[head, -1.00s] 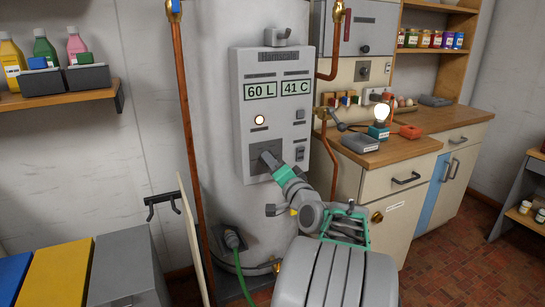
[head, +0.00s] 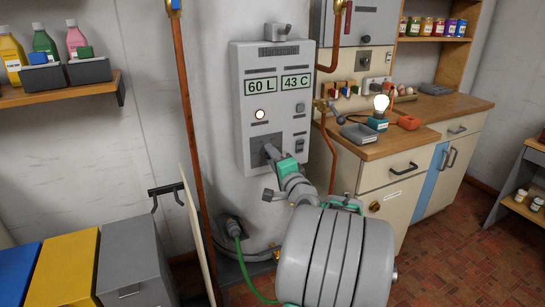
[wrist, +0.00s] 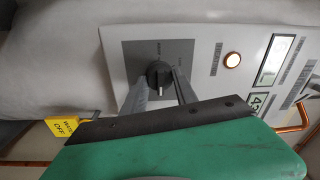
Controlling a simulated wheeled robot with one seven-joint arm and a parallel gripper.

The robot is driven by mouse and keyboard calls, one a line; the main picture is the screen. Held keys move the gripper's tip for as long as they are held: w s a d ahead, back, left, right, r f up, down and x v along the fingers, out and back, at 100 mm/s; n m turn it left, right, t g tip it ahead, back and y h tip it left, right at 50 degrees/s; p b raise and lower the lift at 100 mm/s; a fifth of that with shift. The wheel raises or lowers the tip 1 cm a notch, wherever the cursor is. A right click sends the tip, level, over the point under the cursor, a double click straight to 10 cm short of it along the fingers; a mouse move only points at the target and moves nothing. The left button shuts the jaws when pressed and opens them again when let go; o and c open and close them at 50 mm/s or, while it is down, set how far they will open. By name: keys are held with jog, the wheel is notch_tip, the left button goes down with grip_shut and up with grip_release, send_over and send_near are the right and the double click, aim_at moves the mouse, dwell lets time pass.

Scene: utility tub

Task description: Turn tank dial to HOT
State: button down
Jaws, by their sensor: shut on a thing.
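The tank's grey control panel (head: 245,125) is in the middle of the head view, with displays reading 60 L and 43 C (head: 296,82). The black round tank dial (wrist: 158,72) sits on a dark grey square plate (wrist: 186,50) in the wrist view, which shows the panel turned sideways. My gripper (wrist: 159,84) has one finger on each side of the dial and is shut on it. In the head view my gripper (head: 270,150) reaches the plate at the panel's lower left and hides the dial. The dial's markings are too small to read.
A lit round lamp (head: 260,114) is above the dial plate. Copper pipes (head: 188,130) run beside the tank. A wooden counter (head: 400,135) with a lit bulb and trays stands to the right. Bins (head: 70,270) stand at lower left.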

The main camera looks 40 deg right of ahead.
jog(key=c, duration=1)
grip_release()
jog(key=shift+o, duration=0.2)
jog(key=shift+s, duration=0.1)
jog(key=v, duration=0.7)
jog(key=shift+s+a, duration=0.15)
jog(key=shift+s, duration=0.15)
jog(key=shift+f, duration=0.1)
